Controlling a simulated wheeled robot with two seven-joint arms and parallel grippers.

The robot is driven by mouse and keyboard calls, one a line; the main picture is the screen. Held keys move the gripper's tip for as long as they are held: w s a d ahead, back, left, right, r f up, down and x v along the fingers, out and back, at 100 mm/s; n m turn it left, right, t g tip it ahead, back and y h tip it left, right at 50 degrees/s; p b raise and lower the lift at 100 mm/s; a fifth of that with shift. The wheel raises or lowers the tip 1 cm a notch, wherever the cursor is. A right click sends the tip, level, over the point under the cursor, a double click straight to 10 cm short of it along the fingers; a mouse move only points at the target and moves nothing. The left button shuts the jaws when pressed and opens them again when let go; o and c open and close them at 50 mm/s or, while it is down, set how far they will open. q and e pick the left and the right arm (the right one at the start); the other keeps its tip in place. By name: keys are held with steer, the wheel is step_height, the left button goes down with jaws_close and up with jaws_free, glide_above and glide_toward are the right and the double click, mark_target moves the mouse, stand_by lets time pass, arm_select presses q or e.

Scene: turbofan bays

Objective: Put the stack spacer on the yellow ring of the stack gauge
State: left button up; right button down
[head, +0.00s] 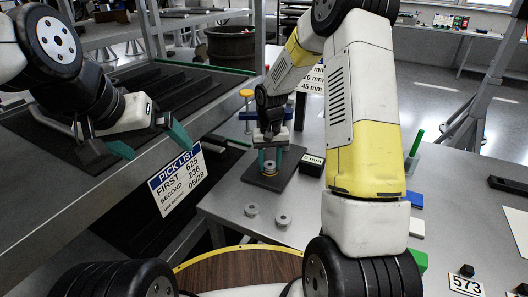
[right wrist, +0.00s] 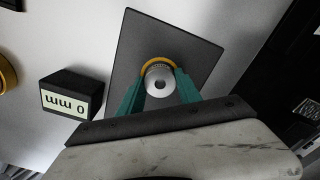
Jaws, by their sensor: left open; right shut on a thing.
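My right gripper (head: 270,160) points down over the dark base plate of the stack gauge (head: 292,166). In the right wrist view its teal fingers (right wrist: 161,82) are shut on the sides of a round silver stack spacer (right wrist: 159,88) with a centre hole. The yellow ring (right wrist: 152,62) shows as an arc just behind the spacer, around its far edge. I cannot tell whether the spacer touches the ring or is slightly above it. My left gripper (head: 150,144) is open and empty over the shelf at left, far from the gauge.
Two loose grey spacers (head: 252,210) (head: 283,220) lie on the bench in front of the gauge. A black "0 mm" block (right wrist: 73,92) stands beside the plate. A yellow-topped post (head: 246,93) is behind. The dark shelf (head: 190,90) with its pick-list sign borders the left.

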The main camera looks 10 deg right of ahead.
mark_target(270, 164)
steer(key=c, duration=0.8)
jaws_free()
steer(key=shift+f, duration=0.1)
steer(key=shift+c, duration=0.2)
step_height(270, 164, up, 12)
steer(key=s+d+r+t, duration=0.2)
steer(key=s+r+t, duration=0.1)
steer(key=s+r, duration=0.7)
steer(key=s+r+t+y, duration=0.1)
steer(key=s+r, duration=0.1)
steer(key=s, duration=0.5)
steer(key=s+r+t+y, duration=0.1)
steer(key=s+r+t, duration=0.1)
steer(key=s, duration=0.6)
steer(key=shift+d+r+n, duration=0.25)
steer(key=shift+n, duration=0.05)
